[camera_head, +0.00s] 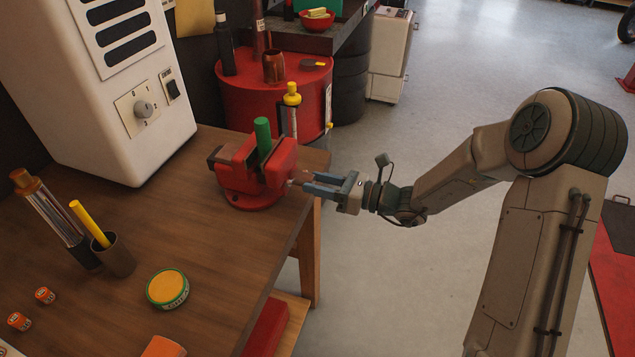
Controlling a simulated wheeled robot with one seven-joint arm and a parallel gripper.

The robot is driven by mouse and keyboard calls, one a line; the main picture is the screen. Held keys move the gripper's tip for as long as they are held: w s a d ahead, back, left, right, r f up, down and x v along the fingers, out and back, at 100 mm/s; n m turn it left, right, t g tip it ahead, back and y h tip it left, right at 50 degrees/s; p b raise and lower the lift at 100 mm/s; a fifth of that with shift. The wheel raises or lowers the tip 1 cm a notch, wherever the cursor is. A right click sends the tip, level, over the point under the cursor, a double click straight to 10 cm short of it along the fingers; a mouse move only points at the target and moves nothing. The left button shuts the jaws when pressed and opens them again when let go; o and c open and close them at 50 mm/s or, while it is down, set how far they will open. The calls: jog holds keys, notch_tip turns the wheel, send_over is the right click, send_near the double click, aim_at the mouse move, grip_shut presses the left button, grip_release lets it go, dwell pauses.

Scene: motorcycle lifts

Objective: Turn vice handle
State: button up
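A red vice (240,180) stands near the right edge of the wooden workbench (190,240). A green cylinder (263,135) stands upright at its jaws. The vice handle is small here, at the vice's right end, and partly hidden by the fingers. My gripper (312,184) reaches in from the right, level with that end, its fingers pointing left at the vice. The two blue-grey fingers are apart, with a gap between them. I cannot tell whether they touch the handle.
A white machine (120,80) stands at the back left of the bench. A pen cup (115,255), a round tin (168,288) and batteries (45,295) lie in front. A red drum (255,100) stands behind. Open floor (430,270) lies to the right.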

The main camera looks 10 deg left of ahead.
jog(key=shift+o, duration=0.3)
jog(key=shift+d, duration=0.2)
jog(key=shift+a, duration=0.15)
jog(key=s+d+b, duration=0.1)
jog(key=d+b, duration=0.1)
jog(key=d, duration=1.1)
jog(key=shift+d, duration=0.4)
jog(key=shift+s, duration=0.1)
jog(key=s+d+n+g+h, duration=0.35)
jog(key=s+n+h, duration=0.55)
jog(key=s+n, duration=0.35)
jog(key=s+d+r+n+t+h, duration=0.2)
jog(key=s+d+n+h, duration=0.1)
jog(key=d, duration=0.3)
jog(key=s+d+r+n+t+h, duration=0.3)
jog(key=d+n+h, duration=0.2)
jog(key=n+h, duration=0.1)
jog(key=shift+d+r, duration=0.25)
jog(key=shift+d, duration=0.15)
jog(key=shift+w+n, duration=0.1)
jog(key=shift+n, duration=0.15)
